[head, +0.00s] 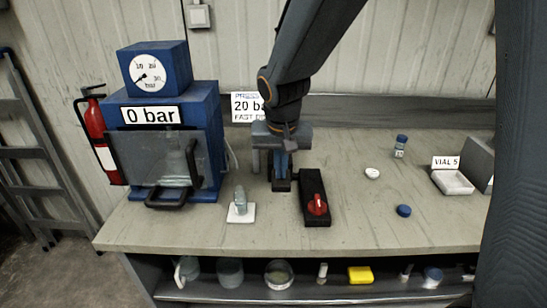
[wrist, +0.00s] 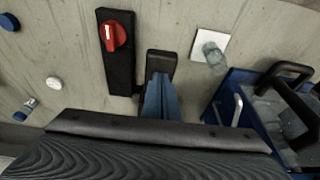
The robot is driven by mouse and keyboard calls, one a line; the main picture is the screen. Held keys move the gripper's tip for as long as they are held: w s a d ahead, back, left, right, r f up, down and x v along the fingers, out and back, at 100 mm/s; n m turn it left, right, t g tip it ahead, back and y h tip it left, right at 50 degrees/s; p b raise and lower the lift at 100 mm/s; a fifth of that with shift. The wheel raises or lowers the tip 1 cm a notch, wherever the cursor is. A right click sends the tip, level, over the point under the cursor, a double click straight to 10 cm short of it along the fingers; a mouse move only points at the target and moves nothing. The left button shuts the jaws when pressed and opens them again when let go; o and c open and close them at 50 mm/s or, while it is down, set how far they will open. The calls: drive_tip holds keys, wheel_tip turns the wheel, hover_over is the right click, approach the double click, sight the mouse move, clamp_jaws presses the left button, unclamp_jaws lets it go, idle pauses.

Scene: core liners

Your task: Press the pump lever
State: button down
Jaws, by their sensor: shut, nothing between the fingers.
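My gripper (head: 281,176) is shut and empty, pointing down over the bench. Its closed blue fingers also show in the wrist view (wrist: 160,97). A black pad, which looks like the pump lever (wrist: 161,65), lies at the fingertips; in the head view it is mostly hidden behind them. I cannot tell whether the fingertips touch it. Just beside it lies a black block (head: 312,184) with a red knob (head: 317,205). The blue press unit (head: 215,110) at left has a dial (head: 149,75) and a display (head: 151,115) reading 0 bar.
A clear shield (head: 130,155) with a black handle fronts the press. A small grey piece on a white square (head: 241,212) stands left of the gripper. A blue cap (head: 404,211), white lid (head: 372,173), vial (head: 400,146) and white tray (head: 452,183) sit right.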

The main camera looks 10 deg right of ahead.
drive_tip(key=shift+s+f+b, duration=0.15)
drive_tip(key=shift+f+b, duration=0.05)
drive_tip(key=shift+f, duration=0.35)
drive_tip(key=shift+s+f+b, duration=0.15)
drive_tip(key=shift+f+b, duration=0.05)
drive_tip(key=shift+f, duration=0.3)
drive_tip(key=shift+s+f, duration=0.25)
drive_tip(key=shift+r+p, duration=0.55)
drive_tip(key=shift+r, duration=0.1)
drive_tip(key=r+p, duration=0.3)
drive_tip(key=r, duration=0.1)
drive_tip(key=shift+w, duration=0.2)
drive_tip(key=s+b+v, duration=0.1)
drive_tip(key=b+v, duration=0.2)
drive_tip(key=v, duration=0.6)
drive_tip(key=shift+s, duration=0.15)
drive_tip(key=shift+a+r, duration=0.1)
idle(1.3)
